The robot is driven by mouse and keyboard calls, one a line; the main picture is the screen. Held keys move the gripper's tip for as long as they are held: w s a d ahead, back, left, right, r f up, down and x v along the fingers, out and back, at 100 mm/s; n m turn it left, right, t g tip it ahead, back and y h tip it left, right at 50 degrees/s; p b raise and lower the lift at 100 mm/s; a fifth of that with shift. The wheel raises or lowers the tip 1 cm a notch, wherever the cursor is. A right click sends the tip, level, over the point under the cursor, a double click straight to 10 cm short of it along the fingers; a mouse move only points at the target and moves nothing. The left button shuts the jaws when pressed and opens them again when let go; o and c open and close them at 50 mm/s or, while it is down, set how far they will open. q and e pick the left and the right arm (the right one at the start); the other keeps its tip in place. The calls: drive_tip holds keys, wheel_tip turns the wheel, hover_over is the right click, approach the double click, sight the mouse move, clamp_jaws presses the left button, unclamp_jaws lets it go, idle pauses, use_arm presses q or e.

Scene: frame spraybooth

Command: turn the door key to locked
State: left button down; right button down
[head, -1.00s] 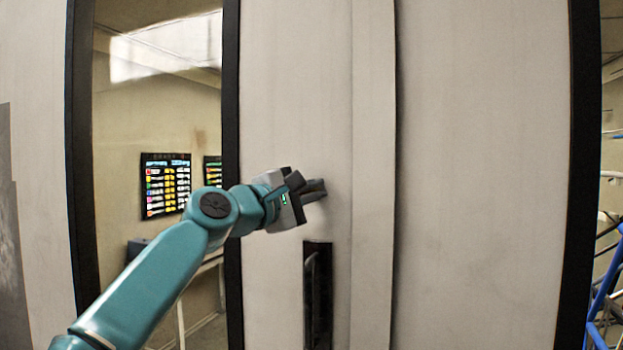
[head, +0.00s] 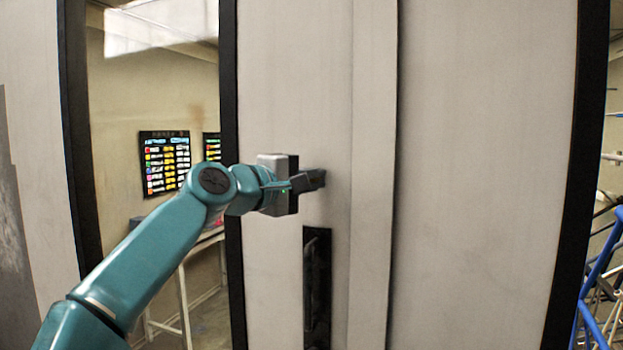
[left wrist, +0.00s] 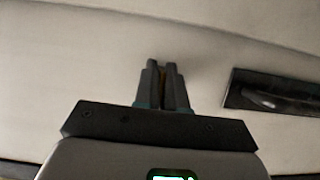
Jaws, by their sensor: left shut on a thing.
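The pale grey door (head: 290,90) fills the middle of the head view. My left gripper (head: 316,180) reaches it from the left, its fingers against or very near the door face, just above the black handle plate (head: 317,300). In the left wrist view the two dark fingers (left wrist: 164,85) are close together. My right gripper is not in view.
The handle plate also shows right of the fingers in the left wrist view (left wrist: 285,92). A glass pane with a dark frame (head: 228,120) stands left of the door. A colour chart (head: 165,163) shows through it. Blue frames (head: 600,275) stand at the far right.

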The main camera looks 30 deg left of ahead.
use_arm(q)
drive_tip(key=c, duration=1.3)
unclamp_jaws()
drive_tip(key=shift+s+a+f, duration=0.1)
drive_tip(key=shift+s, duration=0.3)
drive_tip(key=s+a+b, duration=0.2)
drive_tip(key=s+b, duration=0.3)
drive_tip(key=s, duration=1)
drive_tip(key=shift+s+a, duration=0.15)
